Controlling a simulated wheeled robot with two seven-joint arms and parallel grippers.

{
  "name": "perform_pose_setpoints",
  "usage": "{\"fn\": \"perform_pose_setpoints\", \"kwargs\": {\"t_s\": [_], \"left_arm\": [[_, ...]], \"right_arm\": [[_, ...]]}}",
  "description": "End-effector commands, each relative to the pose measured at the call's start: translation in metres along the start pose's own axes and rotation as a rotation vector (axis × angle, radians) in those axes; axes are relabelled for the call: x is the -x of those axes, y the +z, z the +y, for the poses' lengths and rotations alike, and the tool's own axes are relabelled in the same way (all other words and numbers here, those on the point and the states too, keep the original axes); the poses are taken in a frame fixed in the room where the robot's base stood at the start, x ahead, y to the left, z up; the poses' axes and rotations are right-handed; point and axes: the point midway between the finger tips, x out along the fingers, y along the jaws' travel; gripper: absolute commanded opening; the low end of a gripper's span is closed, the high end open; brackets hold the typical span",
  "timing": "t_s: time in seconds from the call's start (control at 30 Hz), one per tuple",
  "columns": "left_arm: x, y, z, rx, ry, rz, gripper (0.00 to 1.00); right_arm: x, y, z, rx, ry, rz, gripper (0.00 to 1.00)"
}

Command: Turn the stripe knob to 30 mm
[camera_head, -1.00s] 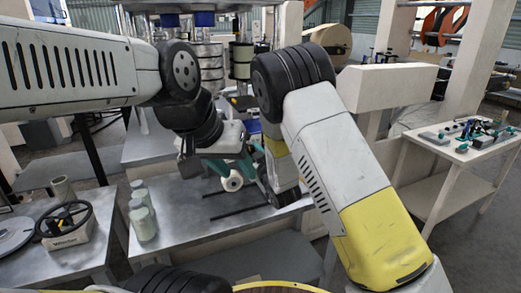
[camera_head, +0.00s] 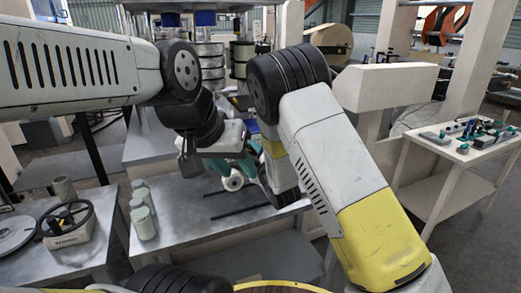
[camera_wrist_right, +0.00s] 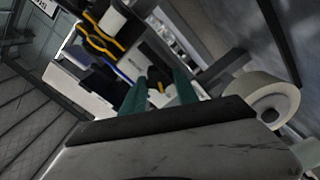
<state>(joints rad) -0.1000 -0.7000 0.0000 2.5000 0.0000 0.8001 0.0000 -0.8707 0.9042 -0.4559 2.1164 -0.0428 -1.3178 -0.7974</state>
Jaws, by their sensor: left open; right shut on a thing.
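My left gripper (camera_head: 236,171) reaches in from the left. Its teal fingers are open close to a small white roll (camera_head: 233,183) above the metal bench. In the head view my right gripper is mostly hidden behind its own wrist and the left hand. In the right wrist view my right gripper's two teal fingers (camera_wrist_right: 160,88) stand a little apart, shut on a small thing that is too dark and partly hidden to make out. The white roll (camera_wrist_right: 265,92) is at the right there. I cannot make out the stripe knob or its scale.
Several pale jars (camera_head: 143,210) stand on the bench at left. A box with a black handwheel (camera_head: 68,238) stands further left. A white side table (camera_head: 465,145) with small tools is at right. Two dark rods (camera_head: 240,211) lie on the bench below the hands.

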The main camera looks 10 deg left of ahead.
Motion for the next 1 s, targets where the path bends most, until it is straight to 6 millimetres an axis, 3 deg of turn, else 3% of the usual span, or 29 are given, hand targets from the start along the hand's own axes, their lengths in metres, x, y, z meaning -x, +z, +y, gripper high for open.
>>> {"fn": "perform_pose_setpoints", "kwargs": {"t_s": [0.57, 0.6, 0.7, 1.0], "left_arm": [[0.0, 0.0, 0.0, 0.0, 0.0, 0.0, 0.42], [0.0, 0.0, 0.0, 0.0, 0.0, 0.0, 0.42], [0.0, 0.0, 0.0, 0.0, 0.0, 0.0, 0.42], [0.0, 0.0, 0.0, 0.0, 0.0, 0.0, 0.42]], "right_arm": [[0.0002, -0.0003, -0.0009, 0.038, -0.002, 0.001, 0.0], [0.0002, -0.0004, -0.0009, 0.038, -0.002, 0.001, 0.38], [0.0002, -0.0003, -0.0009, 0.037, -0.002, 0.001, 0.58], [0.0005, -0.0001, -0.0005, 0.036, -0.001, 0.0, 0.58]]}}
